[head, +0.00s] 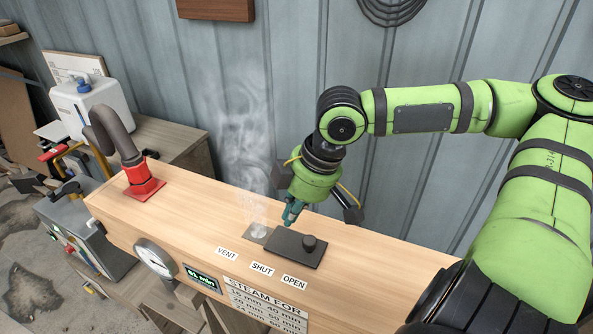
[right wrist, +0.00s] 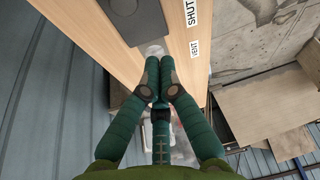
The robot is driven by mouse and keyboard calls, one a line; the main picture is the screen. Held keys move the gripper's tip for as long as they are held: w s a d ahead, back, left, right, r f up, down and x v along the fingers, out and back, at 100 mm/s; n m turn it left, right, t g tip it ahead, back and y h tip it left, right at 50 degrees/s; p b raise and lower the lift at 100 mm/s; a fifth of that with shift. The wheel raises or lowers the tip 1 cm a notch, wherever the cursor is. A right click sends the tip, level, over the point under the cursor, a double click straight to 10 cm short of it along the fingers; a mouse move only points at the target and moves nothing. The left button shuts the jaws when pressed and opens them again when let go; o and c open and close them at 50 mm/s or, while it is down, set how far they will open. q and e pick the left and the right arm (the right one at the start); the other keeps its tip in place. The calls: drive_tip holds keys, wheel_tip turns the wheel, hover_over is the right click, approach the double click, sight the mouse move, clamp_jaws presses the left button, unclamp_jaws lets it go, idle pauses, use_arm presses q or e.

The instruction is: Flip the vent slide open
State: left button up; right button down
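The vent slide (head: 295,248) is a flat dark plate with a round black knob (head: 309,242) on top of the wooden box. The plate sits behind the SHUT and OPEN labels, with the knob towards its right end. Left of it a pale round vent hole (head: 257,230) is uncovered and gives off steam. My right gripper (head: 289,223) points down just behind the slide's left part, apart from the knob. In the right wrist view its teal fingers (right wrist: 159,64) are drawn together and empty, with the dark slide plate (right wrist: 136,20) beyond them. My left gripper is out of view.
The long wooden box (head: 200,205) carries a red hose fitting (head: 143,183) at left and a gauge (head: 154,258) in front. A white jug (head: 90,105) stands at far left. The metal wall (head: 225,110) is close behind. The box top between fitting and vent is clear.

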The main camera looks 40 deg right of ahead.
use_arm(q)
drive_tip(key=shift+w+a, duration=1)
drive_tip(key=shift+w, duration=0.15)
use_arm(e)
wheel_tip(320, 180, up, 3)
drive_tip(key=shift+s+f, duration=0.1)
drive_tip(key=shift+s, duration=0.05)
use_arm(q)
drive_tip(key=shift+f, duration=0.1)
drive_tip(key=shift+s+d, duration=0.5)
